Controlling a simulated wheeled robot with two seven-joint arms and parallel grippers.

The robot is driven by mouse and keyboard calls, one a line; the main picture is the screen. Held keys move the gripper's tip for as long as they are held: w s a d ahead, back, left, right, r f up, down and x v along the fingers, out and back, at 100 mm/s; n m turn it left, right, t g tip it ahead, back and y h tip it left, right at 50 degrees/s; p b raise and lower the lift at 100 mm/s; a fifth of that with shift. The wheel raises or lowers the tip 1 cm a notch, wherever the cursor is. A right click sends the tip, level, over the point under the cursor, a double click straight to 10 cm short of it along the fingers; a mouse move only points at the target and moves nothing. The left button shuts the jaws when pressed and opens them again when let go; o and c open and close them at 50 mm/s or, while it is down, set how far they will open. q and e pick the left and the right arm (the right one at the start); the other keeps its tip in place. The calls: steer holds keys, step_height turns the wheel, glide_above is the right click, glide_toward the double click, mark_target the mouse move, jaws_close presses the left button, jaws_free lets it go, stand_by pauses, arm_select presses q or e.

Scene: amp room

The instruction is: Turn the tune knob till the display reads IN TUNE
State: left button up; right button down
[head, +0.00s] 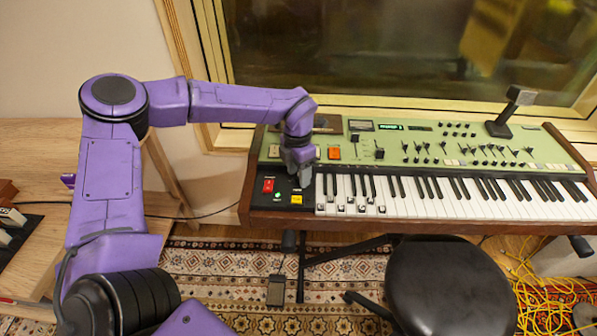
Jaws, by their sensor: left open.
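The green-panelled keyboard (450,165) stands below the window. A small lit green display (390,127) is on its panel; its text is too small to read. My left gripper (300,176) points down over the black control block at the keyboard's left end, beside the first keys. Its jaws are open, and I cannot tell whether they are around or touching anything. I cannot make out the tune knob for sure; the gripper and forearm cover part of that corner. My right gripper is out of view.
A red button (268,185) and a yellow button (297,198) sit close to the left gripper. An orange switch (335,152) and many sliders stand on the panel. A black stool (450,285) is in front, with yellow cables (555,290) on the floor at right.

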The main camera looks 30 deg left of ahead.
arm_select(q)
jaws_close()
steer(key=shift+n, duration=0.4)
steer(key=n+b, duration=0.1)
steer(key=n, duration=0.2)
steer(key=shift+f+n, duration=0.1)
steer(key=shift+n, duration=0.3)
steer(key=n+b, duration=0.1)
steer(key=n, duration=0.3)
steer(key=shift+n, duration=0.3)
jaws_free()
